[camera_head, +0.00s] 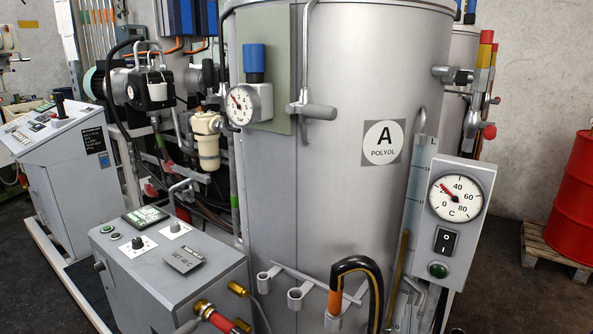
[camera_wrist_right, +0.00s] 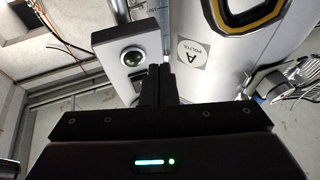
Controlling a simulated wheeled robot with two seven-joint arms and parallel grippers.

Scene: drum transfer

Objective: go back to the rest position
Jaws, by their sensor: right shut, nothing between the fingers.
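My right gripper (camera_wrist_right: 159,72) shows in the right wrist view with its two dark fingers together, shut and empty. Past the fingertips are the grey box with a green button (camera_wrist_right: 131,57) and the silver tank with its "A POLYOL" label (camera_wrist_right: 193,53), upside down. In the head view the tank (camera_head: 345,200) stands upright in the middle. The grey thermometer box (camera_head: 470,190) with a dial, black switch and green button is on its right side. I cannot make out my right gripper clearly in the head view. My left gripper is in neither view.
A control cabinet (camera_head: 172,278) stands front left, with hose fittings (camera_head: 215,316) at its edge. A black and orange hose (camera_head: 357,265) loops before the tank. A console (camera_head: 62,165) is far left. A red drum (camera_head: 577,195) stands on a pallet (camera_head: 540,248) at right, with bare floor before it.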

